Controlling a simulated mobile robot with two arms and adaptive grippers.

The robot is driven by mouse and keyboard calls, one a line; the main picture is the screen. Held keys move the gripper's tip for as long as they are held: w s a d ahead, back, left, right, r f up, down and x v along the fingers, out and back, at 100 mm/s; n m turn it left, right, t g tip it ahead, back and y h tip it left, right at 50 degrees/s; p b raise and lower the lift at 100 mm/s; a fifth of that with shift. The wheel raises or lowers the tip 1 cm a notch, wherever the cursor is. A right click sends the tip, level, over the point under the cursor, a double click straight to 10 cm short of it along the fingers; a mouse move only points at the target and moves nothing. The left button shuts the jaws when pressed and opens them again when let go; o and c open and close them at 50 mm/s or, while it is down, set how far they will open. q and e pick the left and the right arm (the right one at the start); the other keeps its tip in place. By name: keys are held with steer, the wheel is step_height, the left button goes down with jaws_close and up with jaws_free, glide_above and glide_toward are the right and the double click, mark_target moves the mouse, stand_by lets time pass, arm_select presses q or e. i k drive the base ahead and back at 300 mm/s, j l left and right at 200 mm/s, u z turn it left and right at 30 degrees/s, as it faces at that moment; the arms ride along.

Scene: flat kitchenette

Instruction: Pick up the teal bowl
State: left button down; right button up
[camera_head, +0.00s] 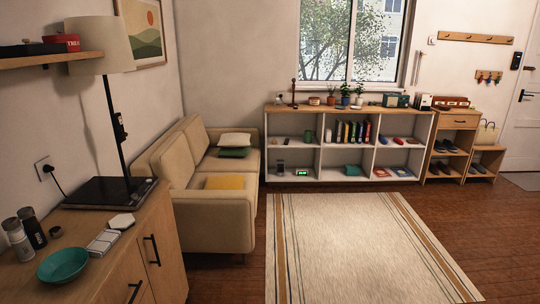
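The teal bowl (63,265) sits upright on the wooden cabinet top (75,227) at the lower left, near the cabinet's front edge. It looks empty. Neither of my grippers shows in the head view.
Shakers (32,228) stand behind the bowl. A white and grey item (103,242) and a small white dish (121,221) lie right of it. A lamp (103,80) rises behind a dark flat device (110,192). The rug (355,245) and floor are clear beside the sofa (215,215).

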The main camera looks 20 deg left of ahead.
mark_target(63, 266)
steer(key=i+l+u, duration=0.1)
steer(key=i+u, duration=0.4)
steer(key=i, duration=1.3)
steer(key=i+u, duration=0.35)
steer(key=i+l+u, duration=0.2)
steer(key=i+u, duration=0.2)
steer(key=i+l+u, duration=0.35)
steer(key=i+j, duration=0.05)
steer(key=i, duration=0.05)
